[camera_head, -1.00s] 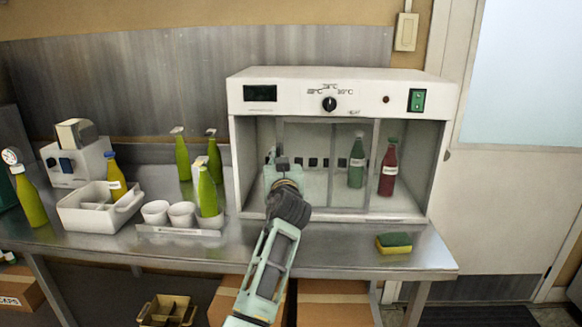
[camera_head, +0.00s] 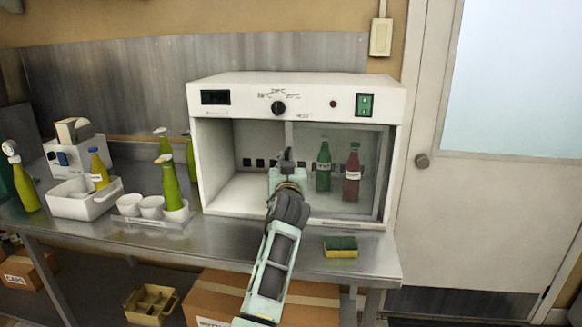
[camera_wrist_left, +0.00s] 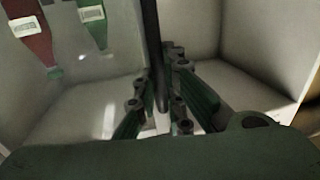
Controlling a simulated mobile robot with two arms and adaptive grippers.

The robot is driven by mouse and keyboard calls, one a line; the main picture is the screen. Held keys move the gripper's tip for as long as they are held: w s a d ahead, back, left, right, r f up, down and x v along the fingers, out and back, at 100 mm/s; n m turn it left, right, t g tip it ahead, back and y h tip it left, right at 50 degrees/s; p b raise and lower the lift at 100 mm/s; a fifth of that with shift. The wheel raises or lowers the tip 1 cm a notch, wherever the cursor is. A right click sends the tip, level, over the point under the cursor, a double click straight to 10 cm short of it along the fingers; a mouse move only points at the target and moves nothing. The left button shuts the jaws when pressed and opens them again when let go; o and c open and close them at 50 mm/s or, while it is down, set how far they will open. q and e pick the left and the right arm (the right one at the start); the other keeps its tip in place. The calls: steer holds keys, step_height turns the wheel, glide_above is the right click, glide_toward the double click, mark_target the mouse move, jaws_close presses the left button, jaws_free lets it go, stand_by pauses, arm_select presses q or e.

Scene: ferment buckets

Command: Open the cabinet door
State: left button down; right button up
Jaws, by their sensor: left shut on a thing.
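The cabinet (camera_head: 215,95) is a white box with a control panel on top and a sliding glass door (camera_head: 345,148). The door covers the right part of the front; the left part stands open onto the bare interior. My left gripper (camera_head: 286,165) is at the door's left edge. In the left wrist view its fingers (camera_wrist_left: 158,95) are shut around a dark upright bar (camera_wrist_left: 152,45), the edge or handle of the door. The exact grip point is partly hidden by my own wrist. My right gripper is in neither view.
A green bottle (camera_head: 323,168) and a red bottle (camera_head: 352,172) stand inside behind the glass. A sponge (camera_head: 340,247) lies on the steel table (camera_head: 240,235) in front. Cups (camera_head: 151,207), a white bin (camera_head: 82,204) and several yellow-green bottles stand to the left.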

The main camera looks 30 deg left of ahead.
arm_select(q)
steer(key=shift+s+a, duration=0.1)
steer(key=shift+a, duration=0.3)
steer(key=c, duration=1.8)
jaws_free()
steer(key=shift+d, duration=0.1)
steer(key=shift+c, duration=0.2)
steer(key=v, duration=1.2)
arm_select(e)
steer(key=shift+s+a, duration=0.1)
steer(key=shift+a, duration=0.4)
arm_select(q)
steer(key=shift+f, duration=0.1)
